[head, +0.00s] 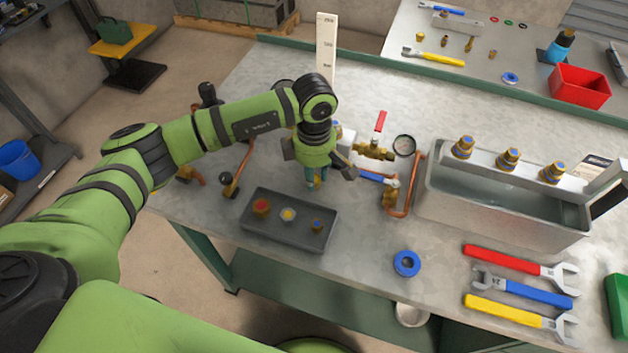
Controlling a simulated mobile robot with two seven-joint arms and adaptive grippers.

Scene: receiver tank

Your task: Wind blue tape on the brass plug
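A dark tray (273,240) on the bench holds three small fittings: a red-and-brass one (262,207), a pale one with a yellow and blue middle (288,215), and a small brass one with a blue top (317,226). I cannot tell which is the brass plug. A blue tape roll (407,263) lies flat on the bench, right of the tray. My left gripper (319,172) is above the bench behind the tray, its dark fingers spread apart. A teal and brass piece shows beneath it, partly hidden; I see no grip on it. My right gripper is out of view.
A metal water tank (500,205) with three brass fittings along its top stands at right. Copper pipework with a red-handled valve (375,150) is right of the gripper. Red (515,262), blue and yellow wrenches lie at front right. Bare bench surrounds the tape roll.

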